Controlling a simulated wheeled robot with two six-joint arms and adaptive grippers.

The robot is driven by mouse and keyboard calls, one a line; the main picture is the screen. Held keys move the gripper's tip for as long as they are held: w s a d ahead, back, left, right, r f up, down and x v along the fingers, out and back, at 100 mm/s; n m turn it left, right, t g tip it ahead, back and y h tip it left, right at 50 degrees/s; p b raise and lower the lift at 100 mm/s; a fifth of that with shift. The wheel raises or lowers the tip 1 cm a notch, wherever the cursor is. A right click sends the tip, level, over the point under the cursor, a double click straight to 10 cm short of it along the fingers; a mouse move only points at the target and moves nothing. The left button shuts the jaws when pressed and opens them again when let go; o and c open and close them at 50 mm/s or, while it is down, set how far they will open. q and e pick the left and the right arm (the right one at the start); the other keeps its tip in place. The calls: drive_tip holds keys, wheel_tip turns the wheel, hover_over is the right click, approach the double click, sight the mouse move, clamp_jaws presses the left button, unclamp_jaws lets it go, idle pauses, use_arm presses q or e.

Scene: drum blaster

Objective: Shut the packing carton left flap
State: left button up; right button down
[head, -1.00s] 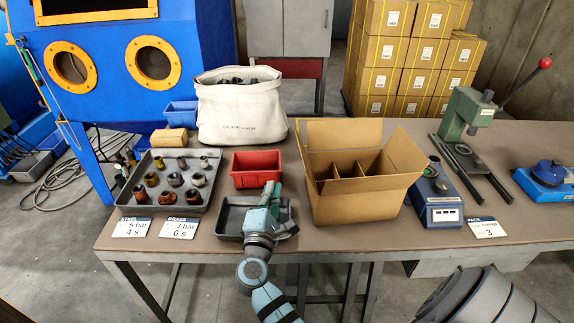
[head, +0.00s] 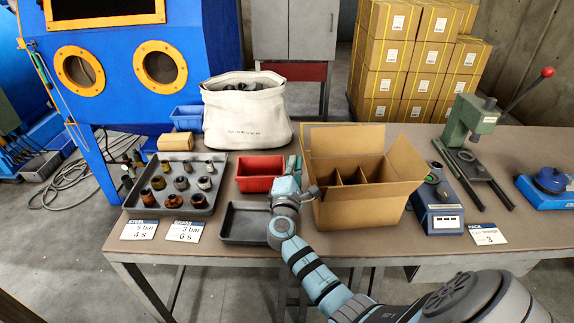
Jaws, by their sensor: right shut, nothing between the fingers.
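The brown packing carton (head: 360,207) stands on the table, open at the top, with dividers (head: 356,172) inside. Its back flap (head: 345,139) stands up and its right flap (head: 407,160) leans outward. The left flap (head: 305,150) shows as a narrow upright strip along the carton's left side. My right gripper (head: 293,165) is shut and empty just left of that flap; I cannot tell whether they touch. My left gripper is not in view.
A red bin (head: 258,167) and a grey tray (head: 240,225) lie left of the carton. A canvas bag (head: 245,118) stands behind. A blue scale (head: 440,211) and a green press (head: 470,120) are at the right.

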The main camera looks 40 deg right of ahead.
sight(309, 168)
drive_tip(key=shift+w, duration=0.1)
drive_tip(key=shift+s+d+r, duration=0.15)
drive_tip(key=shift+s, duration=0.05)
drive_tip(key=shift+d+r, duration=0.2)
idle(0.4)
drive_tip(key=shift+s+d+r+p, duration=0.45)
drive_tip(key=shift+s+d+p, duration=0.1)
drive_tip(key=shift+d, duration=0.25)
drive_tip(key=shift+s+d+r+p, duration=0.4)
drive_tip(key=shift+s+d, duration=0.15)
drive_tip(key=shift+d, duration=0.25)
